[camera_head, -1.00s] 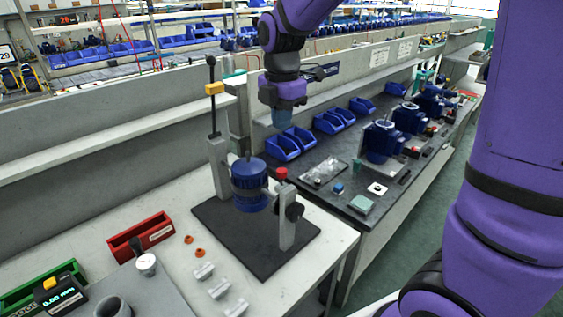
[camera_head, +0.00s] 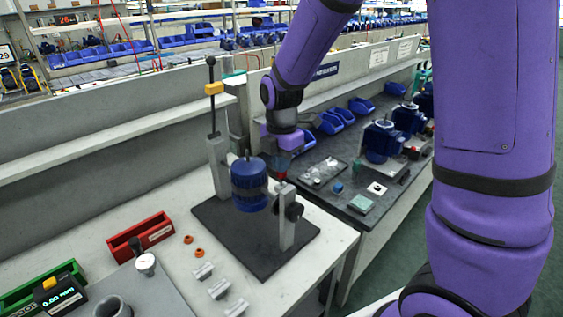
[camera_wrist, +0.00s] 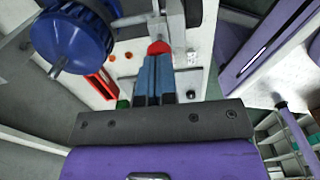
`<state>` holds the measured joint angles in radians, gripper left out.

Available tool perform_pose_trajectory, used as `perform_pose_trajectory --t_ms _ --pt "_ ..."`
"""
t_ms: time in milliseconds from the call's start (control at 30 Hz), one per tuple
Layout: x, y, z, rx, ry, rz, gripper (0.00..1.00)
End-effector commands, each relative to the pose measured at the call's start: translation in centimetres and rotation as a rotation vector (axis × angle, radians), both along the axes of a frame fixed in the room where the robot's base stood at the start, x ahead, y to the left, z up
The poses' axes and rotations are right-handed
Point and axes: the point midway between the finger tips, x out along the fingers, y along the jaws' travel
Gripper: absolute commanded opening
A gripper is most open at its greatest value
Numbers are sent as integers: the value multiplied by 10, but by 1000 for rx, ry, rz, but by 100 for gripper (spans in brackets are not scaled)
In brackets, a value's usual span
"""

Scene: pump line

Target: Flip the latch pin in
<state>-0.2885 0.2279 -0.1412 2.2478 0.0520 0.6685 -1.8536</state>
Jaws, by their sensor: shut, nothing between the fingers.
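The latch pin's red knob (camera_head: 281,175) tops the right-hand post (camera_head: 287,218) of a dark fixture plate (camera_head: 235,240). The blue pump body (camera_head: 249,186) is held between the two posts, with a shaft end pointing up. My gripper (camera_head: 282,166) is shut and empty, pointing down right above the red knob. In the wrist view the blue fingers (camera_wrist: 155,65) are together and their tips overlap the lower edge of the red knob (camera_wrist: 159,47). I cannot tell whether they touch it. The fingers partly hide the knob and post.
A tall lever with a yellow block (camera_head: 214,88) rises from the left post. Orange rings (camera_head: 192,246) and several pale blocks (camera_head: 218,289) lie on the table. The neighbouring bench holds blue bins (camera_head: 330,122).

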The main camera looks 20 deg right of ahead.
Motion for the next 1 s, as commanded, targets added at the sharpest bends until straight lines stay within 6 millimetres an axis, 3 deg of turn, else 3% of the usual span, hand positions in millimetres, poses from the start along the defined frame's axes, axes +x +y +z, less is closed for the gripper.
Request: perform_pose_trajectory --t_ms 167,433,733,867,1000 --pt "0 0 -1 0 0 0 0" --pt "0 -1 -22 0 1 -1 0" --pt "-1 0 -24 -1 6 0 0" --pt "-1 2 -19 -1 5 1 0" --pt "2 11 0 0 -3 2 0"
